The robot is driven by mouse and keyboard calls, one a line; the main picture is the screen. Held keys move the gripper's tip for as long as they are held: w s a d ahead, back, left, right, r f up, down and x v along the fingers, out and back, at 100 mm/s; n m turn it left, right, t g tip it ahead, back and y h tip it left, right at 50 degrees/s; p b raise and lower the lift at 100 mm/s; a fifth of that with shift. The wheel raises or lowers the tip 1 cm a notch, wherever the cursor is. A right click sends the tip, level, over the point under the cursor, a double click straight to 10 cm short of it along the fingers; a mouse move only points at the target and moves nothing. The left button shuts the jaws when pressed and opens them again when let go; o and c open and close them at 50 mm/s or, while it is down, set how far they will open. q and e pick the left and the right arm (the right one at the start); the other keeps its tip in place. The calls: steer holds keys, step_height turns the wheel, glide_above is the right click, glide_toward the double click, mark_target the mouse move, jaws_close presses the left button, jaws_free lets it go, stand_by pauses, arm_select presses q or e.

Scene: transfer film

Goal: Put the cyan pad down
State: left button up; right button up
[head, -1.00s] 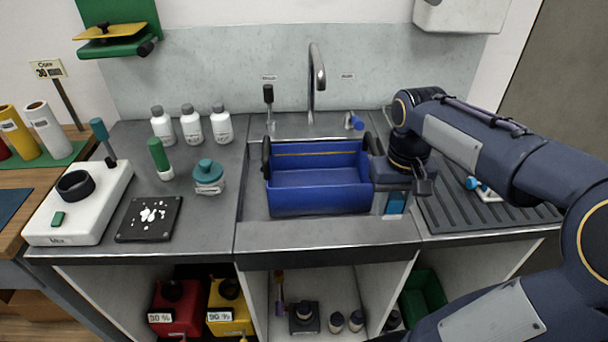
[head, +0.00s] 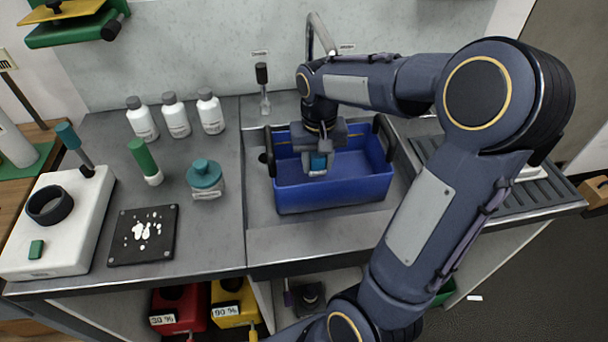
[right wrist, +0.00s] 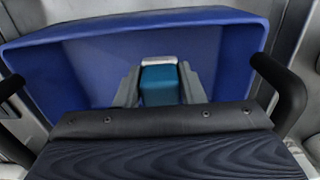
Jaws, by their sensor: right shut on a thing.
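The cyan pad (head: 318,162) is a small blue-teal block in the jaws of my right gripper (head: 318,168). In the right wrist view the pad (right wrist: 159,85) sits between the two fingers of the right gripper (right wrist: 159,90), with a pale strip along its far edge. The gripper is shut on it and is over the blue tub (head: 335,194), whose inside shows behind the pad. I cannot tell whether the pad touches the tub's floor. My left gripper is not in view.
The blue tub has black handles and stands in the sink area below the tap (head: 322,35). Left of it are a teal-lidded jar (head: 205,178), white bottles (head: 176,116), a green-capped tube (head: 146,162) and a black plate with white bits (head: 142,235). A ribbed drainboard (head: 510,192) lies right.

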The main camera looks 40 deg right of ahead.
steer(key=w+f, duration=0.1)
steer(key=w+a+f, duration=0.1)
steer(key=f, duration=0.1)
steer(key=shift+w+a+f, duration=0.15)
steer(key=shift+w+f, duration=0.1)
steer(key=shift+w+a+f, duration=0.1)
steer(key=shift+w+f, duration=0.1)
steer(key=shift+f, duration=1.6)
steer(key=shift+f+b, duration=0.2)
steer(key=shift+b, duration=0.1)
steer(key=o, duration=1)
steer(key=shift+c, duration=0.2)
